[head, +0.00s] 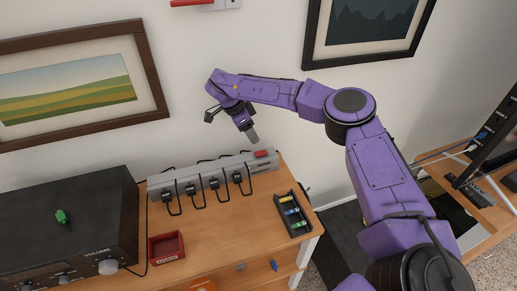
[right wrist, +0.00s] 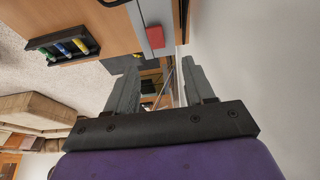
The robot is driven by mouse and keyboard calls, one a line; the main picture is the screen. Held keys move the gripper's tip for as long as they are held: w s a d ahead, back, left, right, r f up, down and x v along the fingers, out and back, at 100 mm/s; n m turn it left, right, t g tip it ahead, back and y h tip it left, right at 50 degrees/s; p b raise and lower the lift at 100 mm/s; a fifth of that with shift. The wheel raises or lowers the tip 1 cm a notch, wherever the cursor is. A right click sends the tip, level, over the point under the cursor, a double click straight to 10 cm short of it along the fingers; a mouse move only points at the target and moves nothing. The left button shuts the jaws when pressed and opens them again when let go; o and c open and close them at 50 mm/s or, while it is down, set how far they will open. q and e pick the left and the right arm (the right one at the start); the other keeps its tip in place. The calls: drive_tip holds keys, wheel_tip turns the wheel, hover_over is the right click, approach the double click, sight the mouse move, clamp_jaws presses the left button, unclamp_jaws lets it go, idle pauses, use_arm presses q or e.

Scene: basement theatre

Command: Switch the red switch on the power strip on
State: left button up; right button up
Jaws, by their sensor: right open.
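The grey power strip (head: 213,182) lies along the back of the wooden table against the wall, with several black plugs in it. Its red switch (head: 263,153) is at the right end; I cannot tell which way it is tipped. My right gripper (head: 252,136) is open and empty, pointing down above the strip's right end, apart from it. In the right wrist view, the red switch (right wrist: 155,37) shows beyond the gap between the fingers (right wrist: 158,62), at the end of the strip (right wrist: 151,11). My left gripper is not in view.
A black tray of batteries (head: 293,214) lies to the right of the strip, near the table's end. A small red box (head: 166,248) and a black amplifier (head: 70,222) stand to the left. A framed picture (head: 70,82) hangs above. The tabletop between box and tray is mostly clear.

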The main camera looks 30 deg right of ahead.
sight(265, 152)
drive_tip(key=x, duration=0.2)
drive_tip(key=p+x, duration=0.1)
drive_tip(key=x, duration=0.5)
drive_tip(key=shift+s+d+p, duration=0.35)
drive_tip(key=shift+d+p, duration=0.05)
drive_tip(key=shift+w+f, duration=0.1)
drive_tip(key=shift+f, duration=0.35)
